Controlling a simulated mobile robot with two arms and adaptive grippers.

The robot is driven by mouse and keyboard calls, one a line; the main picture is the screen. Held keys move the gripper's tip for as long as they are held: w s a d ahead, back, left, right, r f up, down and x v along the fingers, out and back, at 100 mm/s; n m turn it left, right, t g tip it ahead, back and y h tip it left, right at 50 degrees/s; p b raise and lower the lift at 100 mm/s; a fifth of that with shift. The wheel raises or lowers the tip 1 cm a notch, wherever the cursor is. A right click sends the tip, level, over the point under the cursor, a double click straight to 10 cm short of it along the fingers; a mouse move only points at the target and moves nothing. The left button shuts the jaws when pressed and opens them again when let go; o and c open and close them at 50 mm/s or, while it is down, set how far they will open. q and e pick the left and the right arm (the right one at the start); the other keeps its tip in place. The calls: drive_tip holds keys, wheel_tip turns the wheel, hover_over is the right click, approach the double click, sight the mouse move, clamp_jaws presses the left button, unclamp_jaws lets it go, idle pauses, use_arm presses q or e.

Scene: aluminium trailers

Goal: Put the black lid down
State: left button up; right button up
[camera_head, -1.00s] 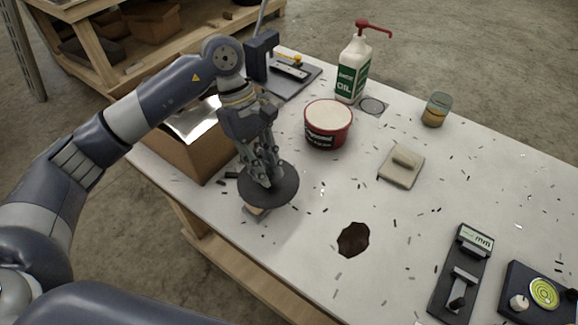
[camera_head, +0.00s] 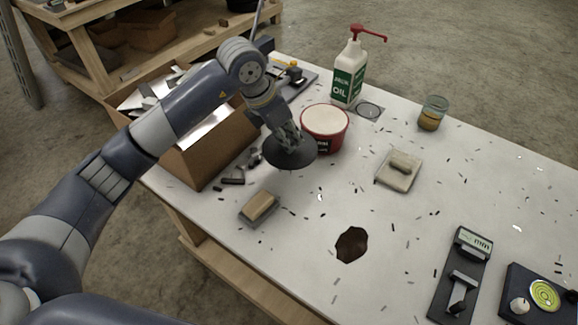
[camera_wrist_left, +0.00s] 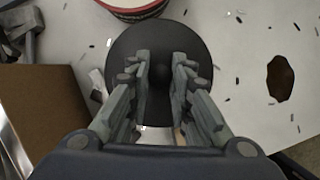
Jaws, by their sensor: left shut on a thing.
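The black lid (camera_head: 300,159), a round flat disc, is in my left gripper (camera_head: 287,143), just in front of the red tub (camera_head: 325,143). The lid seems to be a little above the table. In the left wrist view the fingers stand on both sides of the dark knob in the middle of the lid (camera_wrist_left: 160,38); whether both touch it is hard to see. The red tub has a pale top and also shows at the top edge of the wrist view (camera_wrist_left: 132,12). My right gripper is not in view.
A cardboard box (camera_head: 203,158) stands at the table's left edge. A wood-topped block (camera_head: 259,206) lies in front of the lid. A white oil bottle (camera_head: 349,74), a glass jar (camera_head: 432,113) and a beige block on a plate (camera_head: 397,171) stand further right. The white tabletop (camera_head: 330,205) between has scattered shavings.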

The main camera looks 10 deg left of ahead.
use_arm(q)
wheel_tip(320, 180, down, 8)
drive_tip(key=shift+f+p, duration=0.25)
drive_tip(key=shift+p, duration=0.6)
drive_tip(key=shift+f, duration=0.1)
drive_tip(key=o, duration=0.9)
drive_tip(key=shift+c, duration=0.2)
drive_tip(key=shift+a+r, duration=0.1)
drive_tip(key=shift+r, duration=0.2)
drive_tip(key=b+v, duration=0.2)
drive_tip(key=v, duration=0.9)
drive_tip(key=shift+s+r+b, duration=0.1)
drive_tip(key=shift+r+b, duration=0.2)
drive_tip(key=shift+b, duration=0.1)
